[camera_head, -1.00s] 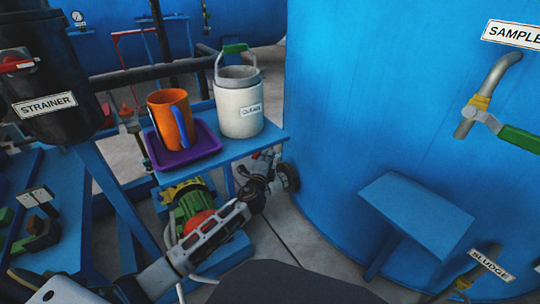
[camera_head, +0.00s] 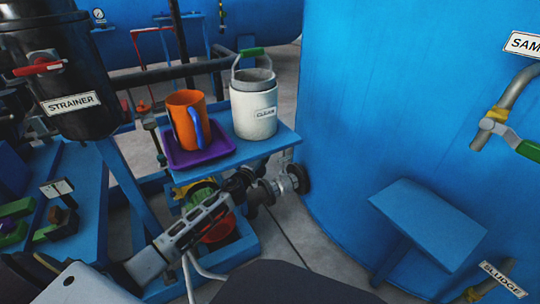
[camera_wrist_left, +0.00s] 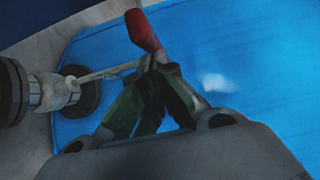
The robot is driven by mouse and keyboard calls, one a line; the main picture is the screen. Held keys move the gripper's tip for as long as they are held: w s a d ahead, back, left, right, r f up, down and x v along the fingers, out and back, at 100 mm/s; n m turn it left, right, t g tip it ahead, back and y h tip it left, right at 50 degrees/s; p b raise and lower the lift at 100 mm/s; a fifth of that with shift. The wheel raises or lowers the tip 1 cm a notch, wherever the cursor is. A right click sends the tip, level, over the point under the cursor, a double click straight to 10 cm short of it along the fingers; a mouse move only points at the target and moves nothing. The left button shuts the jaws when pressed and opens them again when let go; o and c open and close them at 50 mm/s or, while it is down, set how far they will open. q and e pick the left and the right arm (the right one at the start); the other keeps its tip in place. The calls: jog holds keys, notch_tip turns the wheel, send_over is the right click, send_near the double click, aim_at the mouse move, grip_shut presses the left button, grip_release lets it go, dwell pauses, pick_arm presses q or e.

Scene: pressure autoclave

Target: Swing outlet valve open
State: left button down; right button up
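The outlet valve (camera_head: 288,183) is a grey metal fitting low on the blue tank, under the blue shelf. Its thin metal lever (camera_wrist_left: 105,73) and red handle (camera_wrist_left: 142,30) show in the left wrist view. My left gripper (camera_head: 247,180) is at the lever, below the shelf. In the left wrist view, the left gripper (camera_wrist_left: 157,64) has its fingertips drawn together at the lower end of the red handle, which sticks out past them. The exact contact is partly hidden by the fingers. My right gripper is not in view.
The blue shelf (camera_head: 278,145) above my left gripper holds a purple tray (camera_head: 180,158) with an orange mug (camera_head: 183,120), and a white CLEAN canister (camera_head: 253,112). A black strainer (camera_head: 60,75) stands left. The large blue tank (camera_head: 400,120) bounds the right side.

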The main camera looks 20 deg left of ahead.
pick_arm(q)
jog(key=a, duration=0.1)
jog(key=w+a, duration=0.1)
jog(key=a, duration=0.1)
jog(key=shift+r, duration=0.1)
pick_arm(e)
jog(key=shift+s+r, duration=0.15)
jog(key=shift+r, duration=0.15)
pick_arm(q)
jog(key=shift+a, duration=0.15)
